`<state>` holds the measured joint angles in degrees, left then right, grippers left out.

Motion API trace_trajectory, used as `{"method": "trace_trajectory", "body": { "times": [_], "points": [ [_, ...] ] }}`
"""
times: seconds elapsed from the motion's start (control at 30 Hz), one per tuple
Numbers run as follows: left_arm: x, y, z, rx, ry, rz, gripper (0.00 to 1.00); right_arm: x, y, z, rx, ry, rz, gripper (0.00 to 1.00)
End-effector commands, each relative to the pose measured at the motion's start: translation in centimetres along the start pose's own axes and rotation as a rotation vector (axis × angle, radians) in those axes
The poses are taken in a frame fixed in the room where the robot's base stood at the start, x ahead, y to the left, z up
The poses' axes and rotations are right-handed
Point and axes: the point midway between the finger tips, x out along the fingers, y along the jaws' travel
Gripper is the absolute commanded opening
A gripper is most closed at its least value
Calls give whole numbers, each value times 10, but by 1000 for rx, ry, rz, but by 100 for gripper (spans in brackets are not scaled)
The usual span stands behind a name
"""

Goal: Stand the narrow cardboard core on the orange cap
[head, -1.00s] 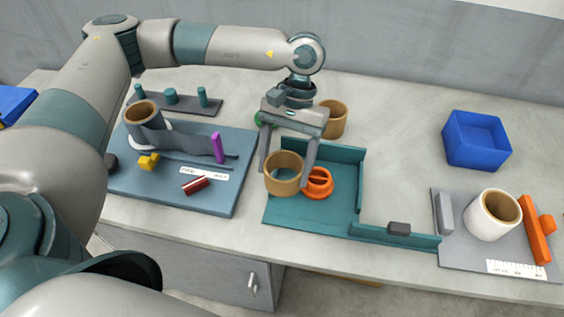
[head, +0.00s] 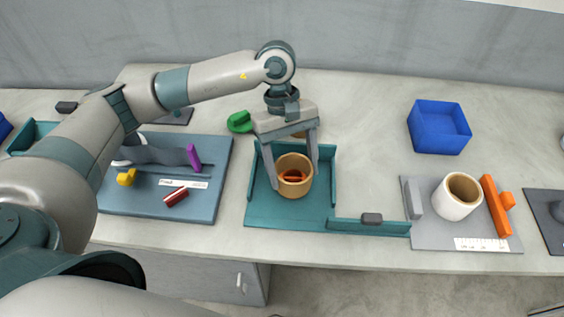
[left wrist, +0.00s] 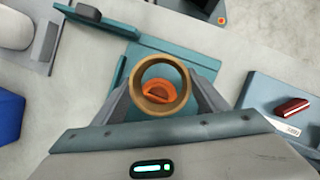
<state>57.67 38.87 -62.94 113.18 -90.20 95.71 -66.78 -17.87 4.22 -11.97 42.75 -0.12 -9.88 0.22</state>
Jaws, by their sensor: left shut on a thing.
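My left gripper (head: 294,178) points down over the teal corner tray (head: 262,213), its two fingers shut on the sides of a tan cardboard core (head: 295,189). The core is an upright open ring. The orange cap (head: 292,174) shows through the core's opening. In the left wrist view the core (left wrist: 137,88) is between the fingers, with the orange cap (left wrist: 158,92) seen inside its ring, a little below centre. I cannot tell whether the core touches the cap or is still above it. My right gripper is not in view.
A green piece (head: 240,122) and another tan core (head: 299,135) are behind the gripper. A blue bin (head: 439,128) stands at the back right. A white roll (head: 454,205) stands on a grey mat at right. A blue board (head: 140,203) with small parts lies at left.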

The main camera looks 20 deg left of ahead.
Motion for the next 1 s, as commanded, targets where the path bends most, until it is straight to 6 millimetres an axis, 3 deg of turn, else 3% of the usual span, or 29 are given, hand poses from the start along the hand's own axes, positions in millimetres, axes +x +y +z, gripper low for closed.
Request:
{"method": "trace_trajectory", "body": {
  "times": [0.23, 0.6, 0.8, 1.0],
  "points": [
    [-10, 14, 6, -394, -5, 160, 45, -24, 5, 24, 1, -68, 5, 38],
    [-26, 15, -11, -939, -3, 384, 45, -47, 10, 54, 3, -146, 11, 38],
    [-28, 12, -18, -1061, -3, 435, 45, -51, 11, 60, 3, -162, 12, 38],
    [-29, 12, -19, -1076, -3, 441, 45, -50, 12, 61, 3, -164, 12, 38]
  ]
}}
